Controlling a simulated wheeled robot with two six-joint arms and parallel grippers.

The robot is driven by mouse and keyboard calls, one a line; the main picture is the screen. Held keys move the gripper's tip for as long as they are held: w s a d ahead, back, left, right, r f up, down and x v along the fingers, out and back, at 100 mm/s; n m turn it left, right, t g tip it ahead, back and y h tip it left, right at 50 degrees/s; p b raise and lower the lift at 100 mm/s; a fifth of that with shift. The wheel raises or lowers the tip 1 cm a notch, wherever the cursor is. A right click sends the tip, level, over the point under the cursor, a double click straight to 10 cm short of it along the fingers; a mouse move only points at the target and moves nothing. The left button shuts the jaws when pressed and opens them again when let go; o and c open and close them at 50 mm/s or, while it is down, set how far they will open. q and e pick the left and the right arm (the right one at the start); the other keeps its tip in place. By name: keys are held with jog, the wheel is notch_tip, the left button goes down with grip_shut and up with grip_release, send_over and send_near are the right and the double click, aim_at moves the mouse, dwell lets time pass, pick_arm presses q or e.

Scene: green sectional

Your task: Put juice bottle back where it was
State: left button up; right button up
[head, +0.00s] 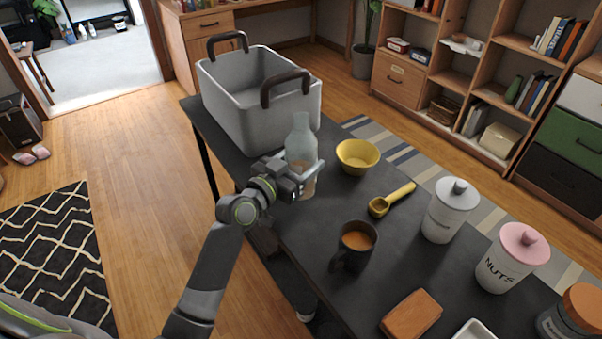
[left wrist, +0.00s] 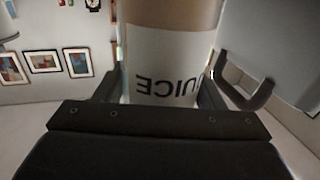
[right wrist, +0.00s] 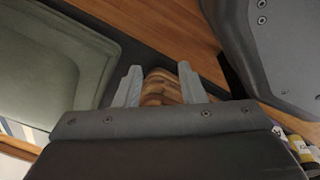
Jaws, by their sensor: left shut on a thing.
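The juice bottle (head: 301,145) is a clear bottle with a pale label and brownish juice, roughly upright in the head view. My left gripper (head: 305,178) is shut around its lower body, over the dark table near the grey bin. The left wrist view shows the bottle's label (left wrist: 165,65), with upside-down lettering, between the fingers. I cannot tell whether the bottle's base touches the table. My right gripper (right wrist: 160,88) shows in the right wrist view with its fingers apart. A striped wooden thing (right wrist: 161,92) appears between or beyond them; no grip on it is clear.
The grey bin (head: 228,112) with brown handles stands at the table's far end. A yellow bowl (head: 356,158), yellow scoop (head: 390,200), mug (head: 352,255), white canister (head: 440,222), NUTS canister (head: 494,273) and wooden block (head: 410,314) stand on the dark table (head: 300,250).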

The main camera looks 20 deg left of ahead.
pick_arm(q)
notch_tip(320, 180, down, 2)
jog(key=shift+f+b, duration=0.25)
jog(key=shift+b, duration=0.05)
jog(key=shift+f, duration=0.1)
jog(key=o, duration=0.8)
jog(key=shift+f, duration=0.15)
jog(key=o, duration=0.5)
pick_arm(e)
jog(key=shift+f, duration=0.25)
pick_arm(q)
jog(key=shift+r, duration=0.2)
pick_arm(e)
jog(key=shift+w+r, duration=0.1)
